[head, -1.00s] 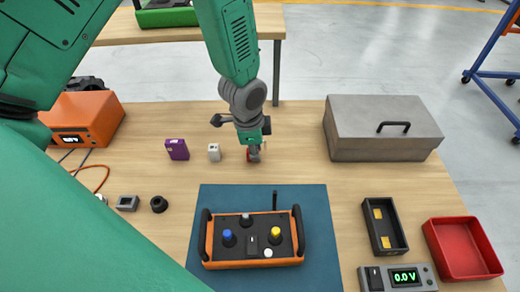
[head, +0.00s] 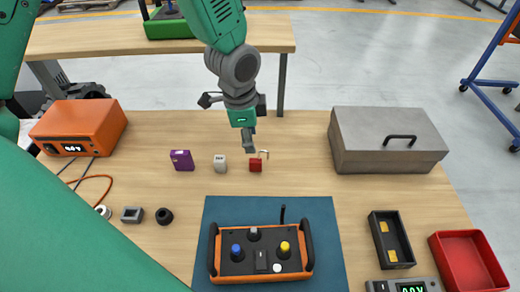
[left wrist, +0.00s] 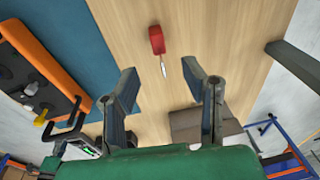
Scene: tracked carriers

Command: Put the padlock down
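The red padlock (head: 257,164) lies on the wooden table behind the blue mat, with its thin metal shackle beside the red body. It also shows in the left wrist view (left wrist: 157,40), apart from the fingers. My left gripper (head: 248,140) is just above and behind the padlock in the head view. In the left wrist view my left gripper (left wrist: 160,80) has its two fingers spread wide with nothing between them. My right gripper is in neither view.
A white block (head: 220,163) and a purple box (head: 182,160) stand left of the padlock. An orange-and-black control box (head: 230,276) sits on the blue mat (head: 325,215). A grey toolbox (head: 370,155) stands to the right, with bare table between it and the padlock.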

